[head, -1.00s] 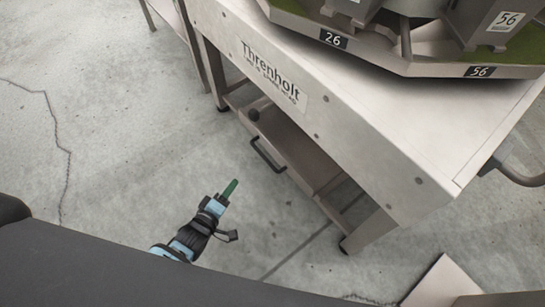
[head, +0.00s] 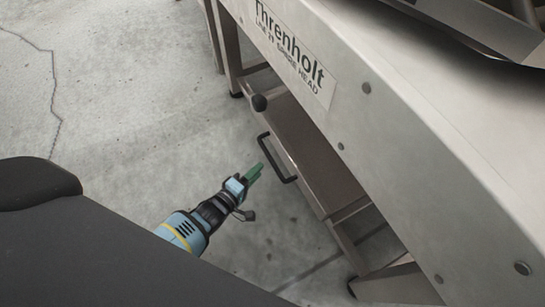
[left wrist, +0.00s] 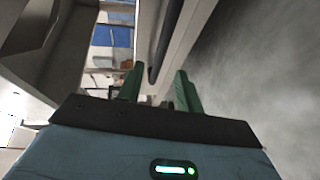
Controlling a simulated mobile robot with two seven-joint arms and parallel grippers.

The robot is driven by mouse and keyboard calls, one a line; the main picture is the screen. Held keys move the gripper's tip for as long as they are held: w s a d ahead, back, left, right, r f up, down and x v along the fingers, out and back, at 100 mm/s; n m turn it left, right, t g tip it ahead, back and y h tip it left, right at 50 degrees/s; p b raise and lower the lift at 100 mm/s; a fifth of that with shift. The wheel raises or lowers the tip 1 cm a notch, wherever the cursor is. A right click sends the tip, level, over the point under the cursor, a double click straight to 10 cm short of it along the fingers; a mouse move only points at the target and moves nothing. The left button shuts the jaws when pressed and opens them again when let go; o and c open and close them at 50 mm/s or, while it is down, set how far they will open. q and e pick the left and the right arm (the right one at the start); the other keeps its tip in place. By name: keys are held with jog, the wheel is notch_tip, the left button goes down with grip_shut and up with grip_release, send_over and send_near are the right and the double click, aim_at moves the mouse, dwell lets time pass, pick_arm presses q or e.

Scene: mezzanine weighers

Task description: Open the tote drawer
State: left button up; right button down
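The tote drawer (head: 311,152) is a grey-brown metal unit low under the Threnholt bench. Its front carries a dark bar handle (head: 277,158). My left gripper (head: 256,171), with green fingers, is just left of the handle in the head view and appears apart from it. In the left wrist view its fingers (left wrist: 160,90) are spread with nothing held, and a dark bar, likely the handle (left wrist: 165,45), shows ahead between them. The drawer looks shut, though its inside is hidden by the bench. My right gripper is not in view.
The bench (head: 430,135) overhangs the drawer on the right, with a sign (head: 290,50) on its side. Bench legs (head: 229,45) stand at both ends. The concrete floor (head: 120,110) to the left is clear.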

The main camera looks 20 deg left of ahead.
aim_at(270, 158)
pick_arm(q)
jog(key=b+x, duration=0.4)
jog(key=x, duration=0.3)
jog(key=shift+w+f, duration=0.1)
jog(key=shift+w, duration=0.15)
jog(key=shift+w+d, duration=0.1)
jog(key=shift+c, duration=0.3)
jog(key=c, duration=0.7)
grip_shut()
